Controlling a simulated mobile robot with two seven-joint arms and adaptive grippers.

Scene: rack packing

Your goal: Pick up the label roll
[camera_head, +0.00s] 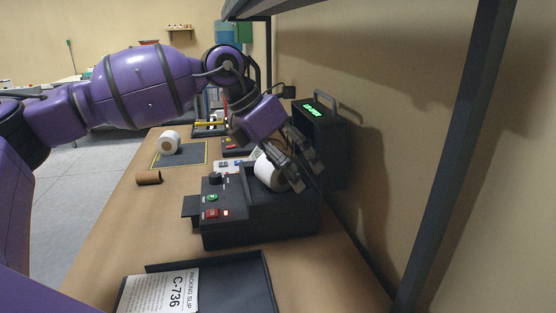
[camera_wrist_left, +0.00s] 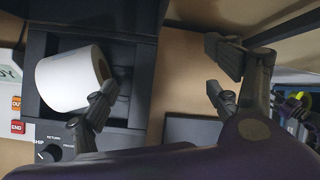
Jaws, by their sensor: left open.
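A white label roll (camera_head: 268,174) sits in the top of the black label machine (camera_head: 262,222). It also shows in the left wrist view (camera_wrist_left: 68,80), lying in the machine's bay. A second white roll (camera_head: 169,141) with a brown core stands on a dark mat at the far left. My left gripper (camera_head: 306,178) is open above the machine, just right of the roll in it. In the left wrist view one finger of the gripper (camera_wrist_left: 160,75) overlaps the roll's right end; the other is well to the right. Contact cannot be told. My right gripper is out of view.
A brown cardboard core (camera_head: 148,178) lies on the table's left side. A black tray (camera_head: 262,280) with a packing slip (camera_head: 160,292) is in front. A black box with a green display (camera_head: 318,108) stands behind, near the wall. A dark rack post (camera_head: 452,150) rises at right.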

